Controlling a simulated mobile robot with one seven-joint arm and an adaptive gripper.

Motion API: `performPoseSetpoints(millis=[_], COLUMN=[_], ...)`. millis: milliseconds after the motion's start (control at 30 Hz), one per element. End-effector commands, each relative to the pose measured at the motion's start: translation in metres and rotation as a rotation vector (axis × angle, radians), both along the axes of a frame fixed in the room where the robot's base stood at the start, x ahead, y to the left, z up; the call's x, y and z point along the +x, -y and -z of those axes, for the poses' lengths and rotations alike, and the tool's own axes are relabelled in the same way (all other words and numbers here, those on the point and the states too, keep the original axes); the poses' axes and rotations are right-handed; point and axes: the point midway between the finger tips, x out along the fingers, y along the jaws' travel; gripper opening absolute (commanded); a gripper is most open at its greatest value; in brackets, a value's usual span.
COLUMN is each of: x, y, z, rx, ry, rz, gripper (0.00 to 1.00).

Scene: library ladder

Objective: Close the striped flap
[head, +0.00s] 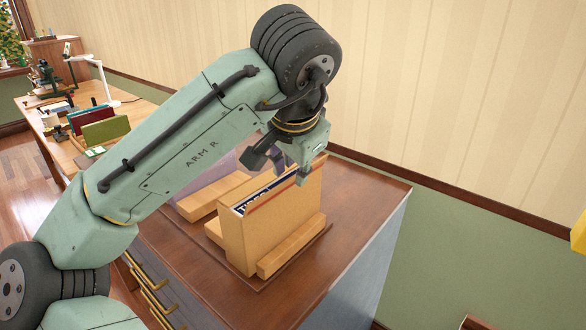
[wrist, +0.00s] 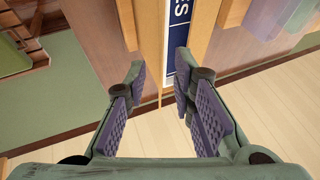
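A tan wooden holder (head: 243,240) stands on the brown cabinet top, and a dark blue item with white lettering (head: 245,207) sits in its top. The lettered item also shows in the wrist view (wrist: 178,30), beside a tan upright board (wrist: 150,45). A thin reddish stripe runs along the upper part of the holder's front panel (head: 290,205); I cannot tell whether this is the striped flap. My gripper (head: 279,168) is above the holder's top edge. In the wrist view my gripper (wrist: 158,78) has its fingers apart, with the board between or just beyond them; contact is unclear.
The cabinet top (head: 365,190) has free room right of the holder. A purple item (head: 215,172) stands behind the holder, partly hidden by my arm. The striped wallpapered wall (head: 450,90) is close behind. A desk with books (head: 105,130) and a white lamp (head: 100,75) stands far left.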

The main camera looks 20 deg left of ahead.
Motion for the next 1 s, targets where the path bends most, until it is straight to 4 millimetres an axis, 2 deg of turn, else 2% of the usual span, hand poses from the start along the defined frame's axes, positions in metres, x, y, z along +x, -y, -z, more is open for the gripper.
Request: performPoseSetpoints(millis=[200, 533, 867, 1000], x=[0.011, 0.013, 0.012, 0.012], y=[-0.004, -0.005, -0.005, -0.005], z=[0.018, 0.022, 0.021, 0.021], rx=[0.001, 0.000, 0.000, 0.000], ry=[0.000, 0.002, 0.002, 0.002], rz=[0.000, 0.000, 0.000, 0.000], gripper=[0.23, 0.23, 0.01, 0.00])
